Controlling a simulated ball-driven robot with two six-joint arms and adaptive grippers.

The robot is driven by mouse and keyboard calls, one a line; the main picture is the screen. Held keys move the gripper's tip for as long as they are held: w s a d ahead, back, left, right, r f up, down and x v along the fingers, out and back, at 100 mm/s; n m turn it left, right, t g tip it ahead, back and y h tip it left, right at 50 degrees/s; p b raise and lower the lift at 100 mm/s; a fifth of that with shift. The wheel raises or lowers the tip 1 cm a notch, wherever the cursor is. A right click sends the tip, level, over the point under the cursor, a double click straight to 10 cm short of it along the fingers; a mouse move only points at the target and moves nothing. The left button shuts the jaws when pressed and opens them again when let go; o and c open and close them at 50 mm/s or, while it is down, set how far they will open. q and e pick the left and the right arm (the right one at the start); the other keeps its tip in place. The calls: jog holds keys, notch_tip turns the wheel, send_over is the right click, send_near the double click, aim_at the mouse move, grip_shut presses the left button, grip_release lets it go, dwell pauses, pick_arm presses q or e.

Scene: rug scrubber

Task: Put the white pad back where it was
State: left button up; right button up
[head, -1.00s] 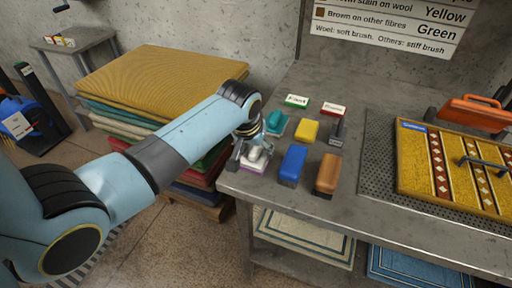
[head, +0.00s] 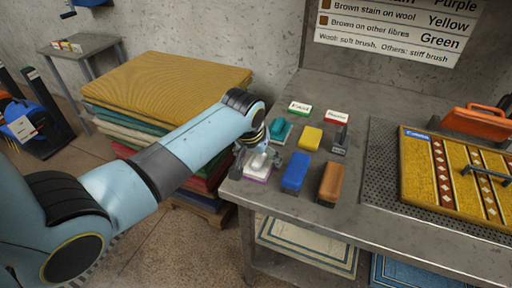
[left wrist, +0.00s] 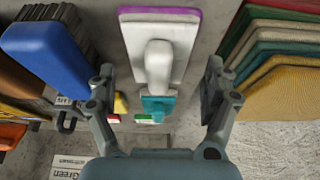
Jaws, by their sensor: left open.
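The white pad (head: 258,165), with a white handle knob and a purple lower edge, lies on the near left corner of the metal bench (head: 352,217). In the left wrist view the white pad (left wrist: 165,45) sits between the fingers, with clear gaps on both sides. My left gripper (head: 259,160) is open right at the pad and partly covers it in the head view. Its two fingers (left wrist: 158,95) stand apart in the left wrist view. My right gripper does not show.
A blue pad (head: 295,172) and a brown brush (head: 330,181) lie to the right of the white pad. A teal pad (head: 279,130) and a yellow pad (head: 310,138) are behind. A patterned rug (head: 448,170) lies at right; stacked rugs (head: 165,82) stand left.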

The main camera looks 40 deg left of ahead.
pick_arm(q)
jog(key=a+v, duration=0.1)
jog(key=v, duration=1)
jog(key=shift+s+d+r, duration=0.2)
jog(key=shift+d, duration=0.3)
